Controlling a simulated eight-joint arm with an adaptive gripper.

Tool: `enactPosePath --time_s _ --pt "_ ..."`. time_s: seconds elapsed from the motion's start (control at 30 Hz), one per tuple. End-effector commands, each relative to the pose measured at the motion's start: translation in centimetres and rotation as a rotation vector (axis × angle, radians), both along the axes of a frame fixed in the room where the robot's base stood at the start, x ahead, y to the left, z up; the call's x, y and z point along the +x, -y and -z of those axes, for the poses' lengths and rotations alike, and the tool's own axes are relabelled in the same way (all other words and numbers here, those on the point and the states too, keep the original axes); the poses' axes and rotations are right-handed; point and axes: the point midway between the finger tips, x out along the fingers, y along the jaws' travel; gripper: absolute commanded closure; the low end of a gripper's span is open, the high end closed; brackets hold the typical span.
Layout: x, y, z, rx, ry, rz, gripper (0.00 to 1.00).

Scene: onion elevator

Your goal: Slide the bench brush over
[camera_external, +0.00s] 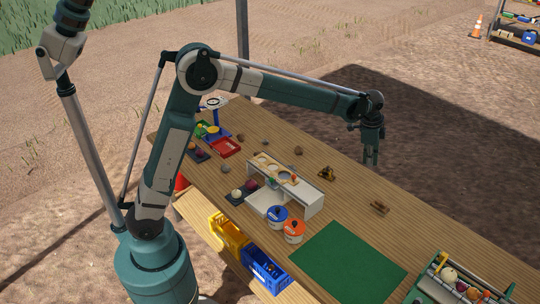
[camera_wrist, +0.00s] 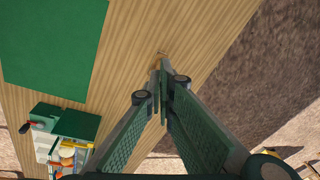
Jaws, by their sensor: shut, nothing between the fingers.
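A small brown piece that looks like the bench brush (camera_external: 379,207) lies on the wooden table, between the green mat and the far edge. My gripper (camera_external: 370,163) hangs pointing down in the external view, above and apart from it, near the far edge of the table. In the wrist view the two fingers of my gripper (camera_wrist: 163,78) come together at the tips, with nothing seen between them. A small brown bit (camera_wrist: 162,53) shows just past the fingertips; it may be the brush, mostly hidden by the fingers.
The green mat (camera_external: 348,262) lies flat near the brown piece. A dark brown and yellow object (camera_external: 327,174) sits farther left. A white stand (camera_external: 285,185), blue tin (camera_external: 277,217) and orange tin (camera_external: 294,232) stand left of the mat. A green toolbox (camera_external: 460,283) is at right.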

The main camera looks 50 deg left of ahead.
Motion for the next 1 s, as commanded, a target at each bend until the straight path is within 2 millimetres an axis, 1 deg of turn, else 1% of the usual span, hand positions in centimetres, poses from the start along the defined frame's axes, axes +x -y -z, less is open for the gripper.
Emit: enactPosePath --time_s 0.03,0.1,0.37,0.5,0.8,1.0 --pt "0.6 1.1 0.6 0.004 -0.006 0.020 1.00" --pt "1.2 2.4 1.4 0.011 -0.015 0.047 1.00" --pt "3.2 7.0 4.8 0.036 -0.048 0.147 1.00" --pt "4.1 9.5 6.9 0.048 -0.065 0.201 1.00" --pt "5.4 14.8 11.7 0.075 -0.103 0.318 1.00" --pt "5.8 17.7 14.6 0.089 -0.126 0.383 1.00"
